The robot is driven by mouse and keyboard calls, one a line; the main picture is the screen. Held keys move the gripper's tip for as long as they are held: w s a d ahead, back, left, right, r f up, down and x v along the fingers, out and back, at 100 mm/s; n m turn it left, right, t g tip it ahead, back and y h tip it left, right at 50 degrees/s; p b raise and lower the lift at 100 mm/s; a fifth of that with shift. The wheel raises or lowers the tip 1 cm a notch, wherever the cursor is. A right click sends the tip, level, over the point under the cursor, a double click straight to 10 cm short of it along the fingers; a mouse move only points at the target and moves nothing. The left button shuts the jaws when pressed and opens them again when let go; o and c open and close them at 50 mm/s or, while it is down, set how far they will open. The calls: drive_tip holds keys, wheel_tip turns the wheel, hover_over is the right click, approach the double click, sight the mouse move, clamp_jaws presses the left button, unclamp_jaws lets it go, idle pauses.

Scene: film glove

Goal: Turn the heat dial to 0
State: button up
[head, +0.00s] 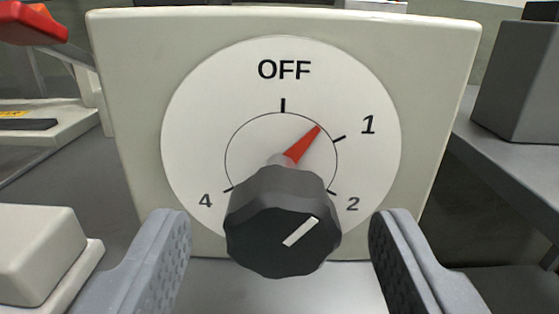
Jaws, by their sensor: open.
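The heat dial is a dark grey faceted knob (268,235) in front of a round white scale plate (200,125). The scale reads OFF at the top, then 1, 2 and 4; no 0 shows, and the lower part is hidden behind the knob. A red pointer (303,146) points up and right, between OFF and 1, nearer to 1. The white line on the knob slants the same way. My gripper (280,235) is open, with one grey finger on each side of the knob and a visible gap to it on both sides.
The scale plate sits on an upright cream panel (130,90). A cream block (38,255) stands at the lower left and a red part (30,24) at the upper left. A grey box (520,85) stands on a grey surface at the right.

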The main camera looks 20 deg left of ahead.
drive_tip(key=shift+x, duration=0.85)
drive_tip(key=shift+w+a, duration=0.15)
drive_tip(key=shift+w, duration=0.35)
